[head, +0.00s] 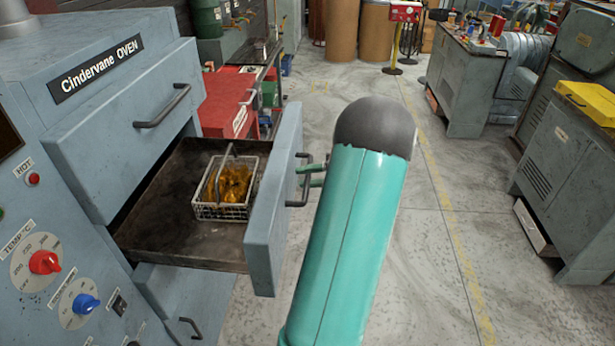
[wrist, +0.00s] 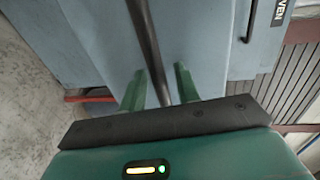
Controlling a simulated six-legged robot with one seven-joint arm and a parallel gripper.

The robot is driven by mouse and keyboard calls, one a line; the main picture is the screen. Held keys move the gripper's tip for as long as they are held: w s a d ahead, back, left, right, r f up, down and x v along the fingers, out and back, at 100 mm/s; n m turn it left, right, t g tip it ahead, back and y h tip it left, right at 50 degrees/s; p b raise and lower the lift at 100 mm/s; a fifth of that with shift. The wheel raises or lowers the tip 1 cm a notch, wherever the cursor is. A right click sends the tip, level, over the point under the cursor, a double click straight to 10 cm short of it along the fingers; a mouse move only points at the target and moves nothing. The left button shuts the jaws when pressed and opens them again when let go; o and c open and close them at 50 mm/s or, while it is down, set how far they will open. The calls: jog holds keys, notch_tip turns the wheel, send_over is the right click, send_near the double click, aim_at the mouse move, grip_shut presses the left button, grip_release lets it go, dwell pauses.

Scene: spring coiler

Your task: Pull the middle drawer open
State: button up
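The middle drawer (head: 267,222) of the grey-blue oven stands well pulled out, its dark floor showing. Its front carries a dark bar handle (head: 299,203), which also shows in the wrist view (wrist: 145,30). My gripper (head: 312,176) is at this handle, mostly hidden behind my teal arm. In the wrist view, the two green fingers of my gripper (wrist: 163,75) stand apart, one on each side of the handle bar. A gap shows between bar and right finger, so the fingers are not closed tight on it. A wire basket (head: 222,211) with amber contents sits in the drawer.
The top drawer (head: 125,140) is shut above. The bottom drawer (head: 175,290) is below, partly hidden. Oven knobs (head: 45,262) are at left. A red cabinet (head: 225,105) stands behind the drawer. Grey machines (head: 570,170) are at right, with clear floor between.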

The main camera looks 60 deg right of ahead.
jog(key=v, duration=1.3)
jog(key=shift+s, duration=0.4)
